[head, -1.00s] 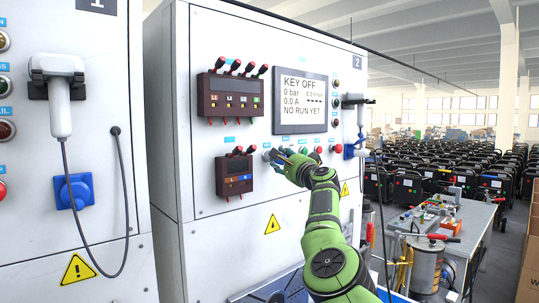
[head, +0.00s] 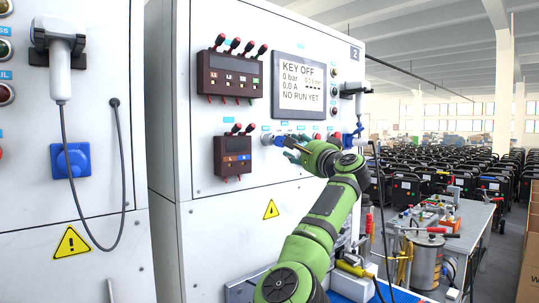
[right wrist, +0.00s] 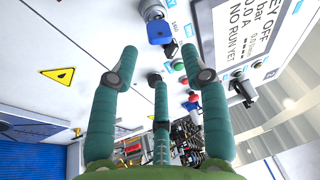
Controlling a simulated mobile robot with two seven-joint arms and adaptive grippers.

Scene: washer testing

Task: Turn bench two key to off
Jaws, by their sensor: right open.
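Bench two, a white cabinet (head: 262,45) marked 2, stands in the middle of the head view. Its screen (head: 300,83) reads KEY OFF, 0 bar, 0.0 A, NO RUN YET. The blue key (head: 280,140) sits in its round switch below the screen; in the right wrist view the blue key (right wrist: 160,32) is at the top, beyond the fingers. My right gripper (head: 293,147) is just right of the key in the head view. In the right wrist view the right gripper (right wrist: 165,75) has its fingers spread and empty, apart from the key. My left gripper is not in view.
Coloured push buttons (right wrist: 179,66) sit close to the key. A breaker box (head: 233,156) is left of it, and a white handheld device (head: 354,90) hangs at the cabinet's right edge. A cluttered table (head: 470,230) stands at the right.

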